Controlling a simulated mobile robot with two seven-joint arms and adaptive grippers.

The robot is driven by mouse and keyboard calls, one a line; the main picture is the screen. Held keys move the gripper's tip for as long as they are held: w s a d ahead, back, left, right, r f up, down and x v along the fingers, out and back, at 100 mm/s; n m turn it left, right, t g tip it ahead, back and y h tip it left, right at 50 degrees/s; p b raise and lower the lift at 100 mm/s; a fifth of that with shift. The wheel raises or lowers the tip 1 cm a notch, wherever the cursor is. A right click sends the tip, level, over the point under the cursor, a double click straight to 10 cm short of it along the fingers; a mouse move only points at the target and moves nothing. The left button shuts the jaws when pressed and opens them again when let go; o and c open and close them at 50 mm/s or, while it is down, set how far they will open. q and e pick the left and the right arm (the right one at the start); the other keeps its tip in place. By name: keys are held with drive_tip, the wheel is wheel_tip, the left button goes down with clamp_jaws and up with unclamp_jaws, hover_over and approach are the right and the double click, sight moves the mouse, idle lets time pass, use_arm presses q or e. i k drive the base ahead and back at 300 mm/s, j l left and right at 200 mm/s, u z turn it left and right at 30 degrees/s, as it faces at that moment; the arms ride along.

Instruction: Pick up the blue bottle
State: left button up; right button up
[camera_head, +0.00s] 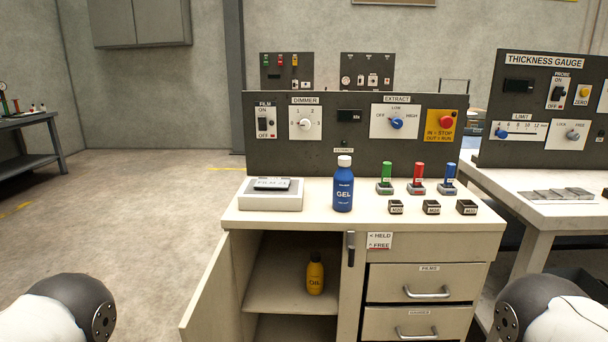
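The blue bottle (343,192) has a white cap and a white "GEL" label. It stands upright on the cream top of the workbench (300,218), right of the film block and in front of the dark control panel. Part of each of my arms shows at the lower left and lower right corners. Neither gripper is in the picture, and nothing touches the bottle.
A film block (271,193) sits left of the bottle. Green (386,178), red (417,180) and blue (448,180) handled pieces stand to its right, behind small black boxes (431,208). A yellow bottle (315,274) stands in the open cabinet below.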

sight(343, 179)
drive_tip(key=i+j+z, duration=0.1)
drive_tip(key=j+z, duration=0.2)
drive_tip(key=j, duration=0.8)
drive_tip(key=j+z, duration=0.25)
drive_tip(key=j, duration=0.85)
